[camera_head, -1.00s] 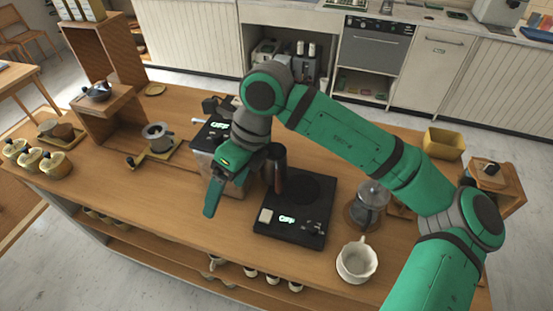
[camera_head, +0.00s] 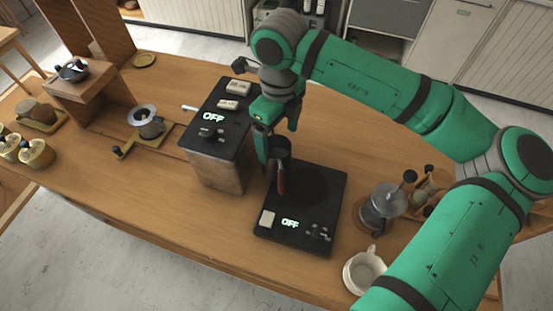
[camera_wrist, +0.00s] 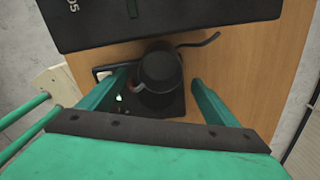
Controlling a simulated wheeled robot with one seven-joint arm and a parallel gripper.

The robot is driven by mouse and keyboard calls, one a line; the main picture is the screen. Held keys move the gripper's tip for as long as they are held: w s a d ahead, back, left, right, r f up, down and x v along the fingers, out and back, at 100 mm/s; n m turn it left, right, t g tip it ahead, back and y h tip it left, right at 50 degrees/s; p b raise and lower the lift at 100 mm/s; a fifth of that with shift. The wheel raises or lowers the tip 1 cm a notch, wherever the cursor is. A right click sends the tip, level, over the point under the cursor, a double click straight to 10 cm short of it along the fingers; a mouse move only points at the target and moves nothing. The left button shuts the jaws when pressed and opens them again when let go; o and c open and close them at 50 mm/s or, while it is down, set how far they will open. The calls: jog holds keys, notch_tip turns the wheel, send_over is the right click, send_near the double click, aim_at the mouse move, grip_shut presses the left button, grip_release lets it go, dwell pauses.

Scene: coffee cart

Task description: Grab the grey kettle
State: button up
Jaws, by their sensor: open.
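The dark grey kettle (camera_head: 280,150) with a brown handle stands at the left part of the black plate (camera_head: 333,205). My gripper body hides part of it in the head view. In the wrist view the kettle (camera_wrist: 160,70) shows from above, with a thin curved spout to the upper right and its handle on the left. My gripper (camera_wrist: 157,95) is open and empty. Its fingers lie left and right of the kettle in that view. In the head view my gripper (camera_head: 277,125) is just above and beside the kettle. I cannot tell whether it touches.
A tall box with a black top (camera_head: 222,125) stands close on the kettle's left. A grinder-like cup (camera_head: 147,122) stands farther left. The counter front is clear.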

aim_at(278, 151)
jog(key=shift+f, duration=3.15)
jog(key=c, duration=1.5)
jog(key=shift+r, duration=0.2)
